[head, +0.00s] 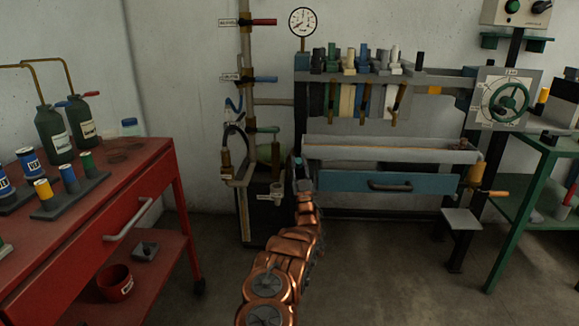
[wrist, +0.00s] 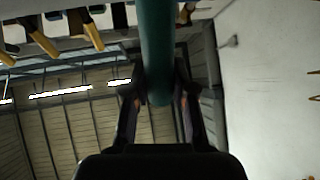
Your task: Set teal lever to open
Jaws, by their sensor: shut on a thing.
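The teal lever (wrist: 157,45) shows in the wrist view as a thick, smooth teal bar running down from the top edge. Its rounded end lies between the two fingers of my gripper (wrist: 159,95), which is shut on it with one finger on each side. In the head view my gripper (head: 302,180) is at the far end of my copper arm, by the left end of the blue drawer under the bench. The lever is mostly hidden there, and its mount and angle are not clear.
A pipe stand with a red handle (head: 265,22), a blue handle (head: 265,79) and a green handle (head: 266,129) rises left of my gripper. A red cart (head: 95,215) stands left.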

